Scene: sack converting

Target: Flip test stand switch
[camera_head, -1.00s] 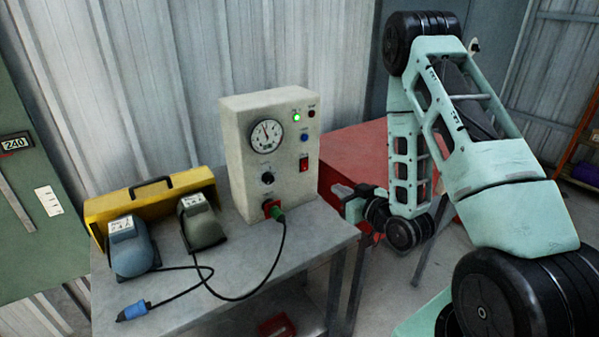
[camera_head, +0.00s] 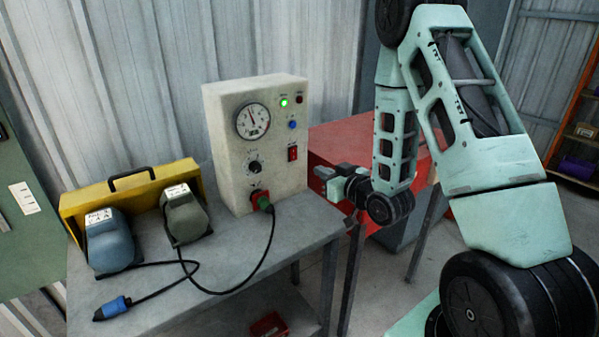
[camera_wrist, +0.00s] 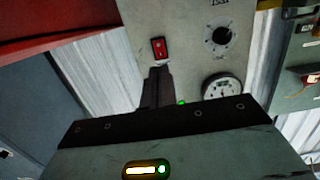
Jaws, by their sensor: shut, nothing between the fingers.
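The test stand (camera_head: 230,165) is a cream box upright on a grey bench, with a dial gauge, knob, lamps and a red rocker switch (camera_head: 293,153) on its front. The green lamp (camera_head: 284,102) is lit. A green plug sits in the red socket at the bottom. My gripper (camera_head: 318,178) is just right of the box's lower front in the head view. In the wrist view its dark fingers (camera_wrist: 158,72) are shut and empty, with their tips appearing just below the red switch (camera_wrist: 158,48). I cannot tell whether they touch the panel.
The grey bench (camera_head: 215,262) also bears a blue and a grey-green pedal by a yellow housing (camera_head: 85,210). A black cable with a loose blue connector (camera_head: 112,308) crosses the bench. A red cabinet (camera_head: 345,140) stands behind my gripper.

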